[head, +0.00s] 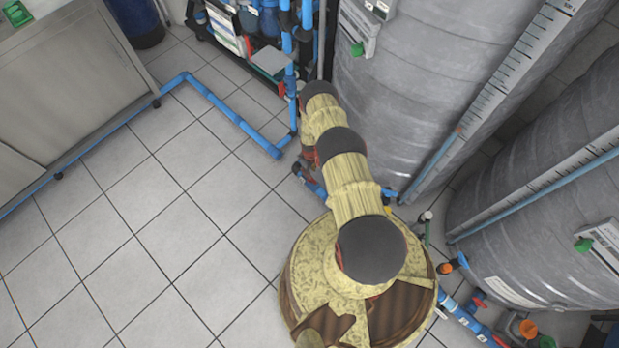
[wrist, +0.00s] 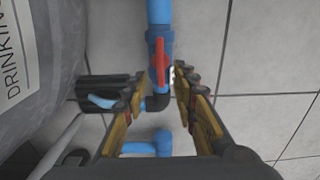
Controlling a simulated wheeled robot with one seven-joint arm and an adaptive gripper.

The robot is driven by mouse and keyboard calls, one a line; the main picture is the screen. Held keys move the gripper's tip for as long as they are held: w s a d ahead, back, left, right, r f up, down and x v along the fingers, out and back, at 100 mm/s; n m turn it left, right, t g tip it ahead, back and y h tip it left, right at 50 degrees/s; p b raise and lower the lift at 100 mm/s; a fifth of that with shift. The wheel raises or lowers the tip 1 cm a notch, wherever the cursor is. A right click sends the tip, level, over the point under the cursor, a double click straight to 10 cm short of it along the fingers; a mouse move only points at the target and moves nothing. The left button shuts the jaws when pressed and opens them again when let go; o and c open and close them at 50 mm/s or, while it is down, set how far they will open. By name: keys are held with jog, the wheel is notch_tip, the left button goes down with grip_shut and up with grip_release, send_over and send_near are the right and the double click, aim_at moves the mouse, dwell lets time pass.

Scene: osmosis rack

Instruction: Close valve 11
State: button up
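In the wrist view a blue valve with a red lever handle (wrist: 160,60) sits on a blue pipe (wrist: 160,12). The lever lies along the line of the pipe. A small white tag, too small to read, is beside it, so I cannot confirm the number 11. My gripper (wrist: 156,84) is open, one finger on each side of the valve. The lever appears between the fingertips or just beyond them; I cannot tell whether they touch it. Nothing is held. In the head view my own arm hides the gripper and this valve.
A large grey tank (head: 420,90) stands close beside the arm, and a second tank (head: 545,210) is at the right. A blue floor pipe (head: 228,112) crosses the tiles. A metal cabinet (head: 75,85) is at upper left. Tiled floor (head: 140,215) at left is clear.

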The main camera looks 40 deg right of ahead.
notch_tip(320, 180, down, 6)
jog(key=shift+f+b, duration=0.25)
jog(key=shift+b, duration=1)
jog(key=shift+c, duration=0.9)
grip_shut()
